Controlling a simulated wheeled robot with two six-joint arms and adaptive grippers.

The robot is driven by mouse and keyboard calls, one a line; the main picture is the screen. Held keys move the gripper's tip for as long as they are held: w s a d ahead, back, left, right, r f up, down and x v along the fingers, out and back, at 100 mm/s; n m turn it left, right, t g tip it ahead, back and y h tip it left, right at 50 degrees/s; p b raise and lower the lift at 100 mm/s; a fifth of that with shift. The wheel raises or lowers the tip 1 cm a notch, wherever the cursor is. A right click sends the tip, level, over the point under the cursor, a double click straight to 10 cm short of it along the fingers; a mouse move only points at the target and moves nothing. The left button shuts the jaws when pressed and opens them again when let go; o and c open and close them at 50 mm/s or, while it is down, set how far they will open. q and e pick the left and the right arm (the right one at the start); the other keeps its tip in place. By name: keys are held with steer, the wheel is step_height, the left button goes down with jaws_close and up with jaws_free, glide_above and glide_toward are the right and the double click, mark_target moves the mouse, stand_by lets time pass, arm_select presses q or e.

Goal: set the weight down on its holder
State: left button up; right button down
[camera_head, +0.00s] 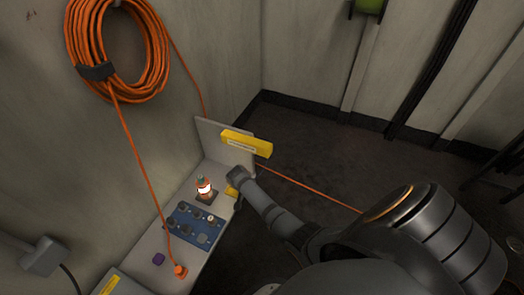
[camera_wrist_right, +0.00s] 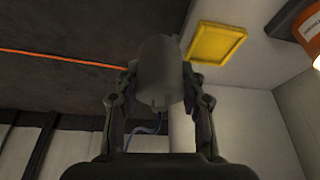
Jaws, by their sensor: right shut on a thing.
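A plain grey cylinder (camera_wrist_right: 160,72), which looks like the weight, is held between the two fingers of my right gripper (camera_wrist_right: 158,85) in the right wrist view. In the head view my right gripper (camera_head: 240,176) reaches over the far right edge of the bench, and I cannot pick out the weight there. A yellow square pad (camera_wrist_right: 215,44), which may be the holder, lies on the pale bench just beside the weight, apart from it in the picture. A yellow bit of it (camera_head: 231,191) shows beside the gripper in the head view. My left gripper is not in view.
The bench (camera_head: 150,246) carries a lit lamp (camera_head: 204,188), a blue panel with knobs (camera_head: 194,225), a small purple block (camera_head: 158,259) and an orange plug (camera_head: 180,271). An upright plate with a yellow label bar (camera_head: 246,143) stands at its far end. An orange cable crosses the floor.

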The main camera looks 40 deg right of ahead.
steer(key=w+a+r+n+t+y, duration=0.2)
steer(key=w+a+r+n+y, duration=0.1)
steer(key=w+n, duration=0.6)
steer(key=shift+s+d+f, duration=0.1)
steer(key=shift+s+f, duration=0.05)
steer(key=shift+f, duration=1.35)
steer(key=shift+s+d+f, duration=0.1)
steer(key=shift+f, duration=1.35)
steer(key=shift+f, duration=0.2)
steer(key=shift+f+b, duration=0.25)
steer(key=shift+b, duration=0.2)
steer(key=c, duration=0.7)
jaws_free()
steer(key=shift+f, duration=0.1)
